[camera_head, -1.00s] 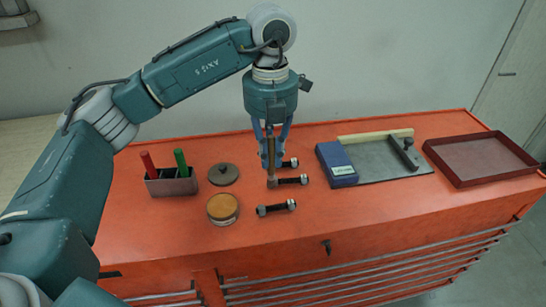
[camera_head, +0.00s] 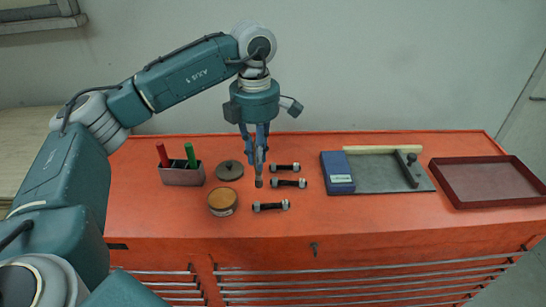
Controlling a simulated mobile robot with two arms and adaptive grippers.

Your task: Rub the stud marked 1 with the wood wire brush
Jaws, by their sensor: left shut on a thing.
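My left gripper (camera_head: 256,163) points straight down over the red bench top, shut on the wire brush (camera_head: 259,182). The brush is upright, its dark tip lowest; the fingers hide most of its handle. Three dark studs with pale nuts at their ends lie on the bench: a back stud (camera_head: 285,167), a middle stud (camera_head: 288,183) and a front stud (camera_head: 271,206). No number is legible on them. The brush tip shows just left of the middle stud's left end, with a small gap in the picture. I cannot tell its height above the bench. My right gripper is out of view.
Left of the studs are a round tin (camera_head: 222,202), a dark disc (camera_head: 229,170) and a holder (camera_head: 183,177) with red and green sticks. To the right are a blue box (camera_head: 337,173), a grey plate (camera_head: 385,178) and a dark red tray (camera_head: 487,203). The front bench strip is clear.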

